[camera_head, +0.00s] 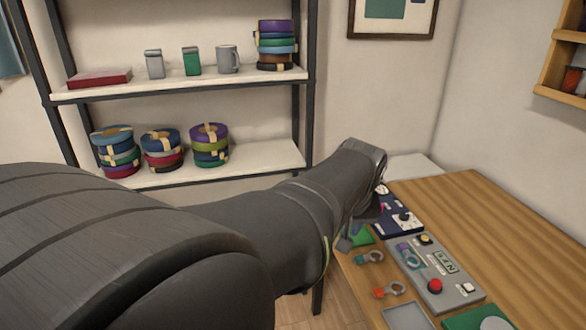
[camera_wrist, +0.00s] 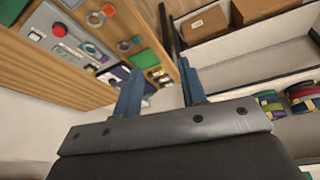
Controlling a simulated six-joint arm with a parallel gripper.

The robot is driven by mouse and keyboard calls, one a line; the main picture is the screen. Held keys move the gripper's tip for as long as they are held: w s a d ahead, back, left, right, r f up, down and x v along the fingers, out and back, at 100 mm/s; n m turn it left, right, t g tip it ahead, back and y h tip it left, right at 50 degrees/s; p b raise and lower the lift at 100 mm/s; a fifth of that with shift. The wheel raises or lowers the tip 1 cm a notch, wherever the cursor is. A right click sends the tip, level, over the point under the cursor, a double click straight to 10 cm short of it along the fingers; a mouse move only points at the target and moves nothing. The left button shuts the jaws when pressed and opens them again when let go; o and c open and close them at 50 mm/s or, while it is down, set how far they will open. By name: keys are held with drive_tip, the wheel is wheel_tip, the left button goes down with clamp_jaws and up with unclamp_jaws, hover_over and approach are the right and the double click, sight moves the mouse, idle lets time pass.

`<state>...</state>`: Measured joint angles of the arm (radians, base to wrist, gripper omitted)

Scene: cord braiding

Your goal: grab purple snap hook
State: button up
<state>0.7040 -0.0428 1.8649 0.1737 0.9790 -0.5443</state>
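A small purple piece with a teal ring (camera_head: 405,252) lies on the grey control panel in the head view; it may be the purple snap hook, but it is too small to be sure. A ring-shaped hook with an orange-red end (camera_head: 388,290) and another with a teal ring (camera_head: 370,257) lie on the table left of the panel. In the wrist view, my gripper (camera_wrist: 160,68) has its two blue fingers apart with nothing held between them. In the head view, my arm hides most of the gripper, near the table's far left edge.
The wooden table (camera_head: 490,220) carries the grey panel (camera_head: 437,279), a dark blue panel (camera_head: 400,216), a grey tray (camera_head: 407,316) and a green piece (camera_head: 477,318). Shelves with cord spools (camera_head: 209,143) stand behind. The table's right side is clear.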

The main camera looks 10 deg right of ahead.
drive_tip(key=w+d+f+n, duration=0.1)
drive_tip(key=w+d, duration=0.2)
drive_tip(key=d, duration=0.5)
drive_tip(key=w+d+f, duration=0.2)
drive_tip(key=w+d, duration=0.1)
drive_tip(key=d, duration=0.4)
drive_tip(key=n+y, duration=0.1)
drive_tip(key=n, duration=0.1)
approach(403, 245)
drive_tip(key=x, duration=0.3)
drive_tip(key=shift+d, duration=0.1)
drive_tip(key=shift+t, duration=0.3)
drive_tip(key=shift+s+x, duration=0.15)
drive_tip(key=shift+x, duration=1.15)
drive_tip(key=shift+s+x, duration=0.1)
drive_tip(key=shift+x, duration=1.2)
drive_tip(key=shift+f, duration=0.1)
drive_tip(key=c, duration=0.8)
